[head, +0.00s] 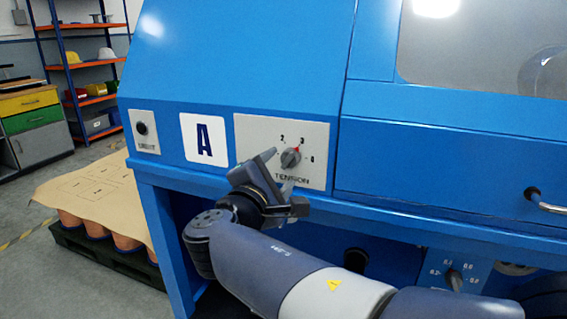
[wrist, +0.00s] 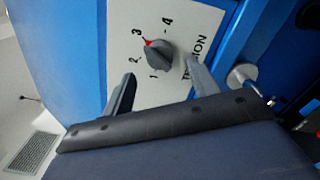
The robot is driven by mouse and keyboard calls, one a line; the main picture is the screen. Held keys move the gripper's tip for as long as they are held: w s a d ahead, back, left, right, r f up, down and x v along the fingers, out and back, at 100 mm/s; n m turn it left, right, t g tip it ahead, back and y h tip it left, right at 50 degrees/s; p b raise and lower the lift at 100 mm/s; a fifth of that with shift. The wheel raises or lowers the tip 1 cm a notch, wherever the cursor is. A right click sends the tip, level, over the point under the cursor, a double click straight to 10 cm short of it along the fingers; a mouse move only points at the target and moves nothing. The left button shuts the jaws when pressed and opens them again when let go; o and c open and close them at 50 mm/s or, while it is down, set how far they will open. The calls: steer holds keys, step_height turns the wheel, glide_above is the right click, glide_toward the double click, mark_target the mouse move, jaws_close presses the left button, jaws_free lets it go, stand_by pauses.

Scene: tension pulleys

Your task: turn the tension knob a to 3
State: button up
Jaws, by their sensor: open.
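The tension knob (head: 290,158) is a grey dial on a pale plate (head: 318,137) marked TENSION, beside a large letter A sign (head: 203,139) on the blue machine. In the wrist view the knob (wrist: 158,55) has a red pointer mark, and this mark lies at the 3. My gripper (head: 277,170) is at the lower left of the knob in the head view. In the wrist view its two fingers (wrist: 158,80) are spread, one on each side below the knob, with nothing between them. The fingers appear apart from the knob.
A second dial (head: 454,279) sits on a lower panel at the right. A black button (head: 141,128) is on a plate left of the A sign. A handle (head: 545,203) sticks out at the right. A pallet with a brown cover (head: 95,195) stands on the floor at left.

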mark_target(285, 163)
steer(key=v, duration=0.6)
steer(key=shift+s+p, duration=0.4)
steer(key=shift+p, duration=0.05)
steer(key=shift+w, duration=0.1)
steer(key=b+x, duration=0.1)
steer(key=x, duration=0.9)
steer(key=shift+w+b, duration=0.35)
steer(key=shift+s, duration=0.15)
